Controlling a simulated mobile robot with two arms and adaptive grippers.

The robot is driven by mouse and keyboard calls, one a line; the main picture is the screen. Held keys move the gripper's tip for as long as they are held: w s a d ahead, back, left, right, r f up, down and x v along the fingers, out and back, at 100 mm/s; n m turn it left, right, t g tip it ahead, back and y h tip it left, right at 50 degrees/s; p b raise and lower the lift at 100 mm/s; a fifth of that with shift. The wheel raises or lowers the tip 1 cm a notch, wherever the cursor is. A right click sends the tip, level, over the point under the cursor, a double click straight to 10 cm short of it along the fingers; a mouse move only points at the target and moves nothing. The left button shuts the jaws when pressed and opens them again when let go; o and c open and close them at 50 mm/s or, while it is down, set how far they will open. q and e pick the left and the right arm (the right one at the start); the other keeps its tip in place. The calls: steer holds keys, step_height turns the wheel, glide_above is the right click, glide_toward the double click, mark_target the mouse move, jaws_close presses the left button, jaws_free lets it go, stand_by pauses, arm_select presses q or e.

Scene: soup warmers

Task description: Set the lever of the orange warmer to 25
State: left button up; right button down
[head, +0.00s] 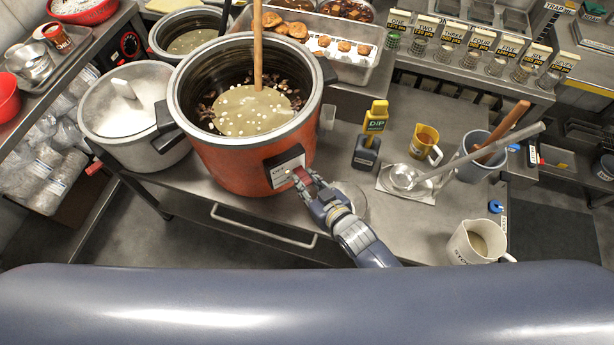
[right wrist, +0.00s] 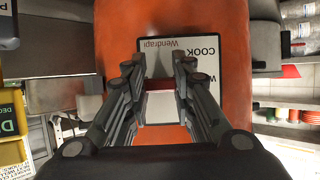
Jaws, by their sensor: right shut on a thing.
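The orange warmer (head: 235,165) stands on the steel counter, open, with soup and a wooden spoon (head: 258,45) inside. Its orange side also fills the upper middle of the right wrist view (right wrist: 112,40). My right gripper (head: 303,178) is at this panel. In the right wrist view its fingers (right wrist: 160,80) are closed on a dark red lever (right wrist: 160,85), whose ends the fingers partly hide. My left gripper is not in view.
A white lidded warmer (head: 135,110) stands left of the orange one. To the right are a yellow "DIP" sign (head: 375,120), a ladle (head: 405,177), a yellow cup (head: 425,145), a grey bucket (head: 480,160) and a white jug (head: 470,245).

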stand_by(0.3)
steer(key=c, duration=1.4)
jaws_free()
steer(key=shift+o, duration=0.2)
steer(key=v, duration=1.2)
